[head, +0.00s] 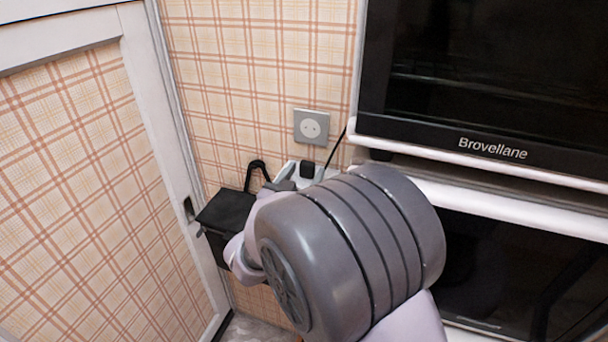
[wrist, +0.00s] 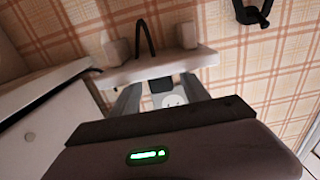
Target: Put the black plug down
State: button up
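A small black plug (head: 307,168) sits at a white ledge or power strip (head: 288,170) on the plaid wall in the head view. A black cord rises near it toward the oven's side. In the wrist view the dark plug (wrist: 160,86) shows between the two grey fingers of my gripper (wrist: 162,82), beside a pale round socket (wrist: 173,100). The fingers stand apart with a gap on both sides of the plug, and I see no grip on it. In the head view my grey wrist hides most of the gripper and the strip's lower part.
A wall outlet (head: 311,126) is above the strip. A black box (head: 227,211) with a hook-shaped bar (head: 257,170) hangs to the left by a plaid door (head: 85,190). A black oven (head: 490,75) stands close on the right. Free room is narrow.

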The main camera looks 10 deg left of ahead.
jog(key=shift+r, duration=0.1)
jog(key=shift+s+a+r+p, duration=0.2)
jog(key=shift+s+r+p, duration=0.4)
jog(key=shift+p, duration=0.5)
jog(key=s+a+p, duration=0.1)
jog(key=s, duration=0.9)
jog(key=shift+s+a, duration=0.15)
jog(key=shift+s, duration=0.2)
jog(key=shift+f, duration=0.15)
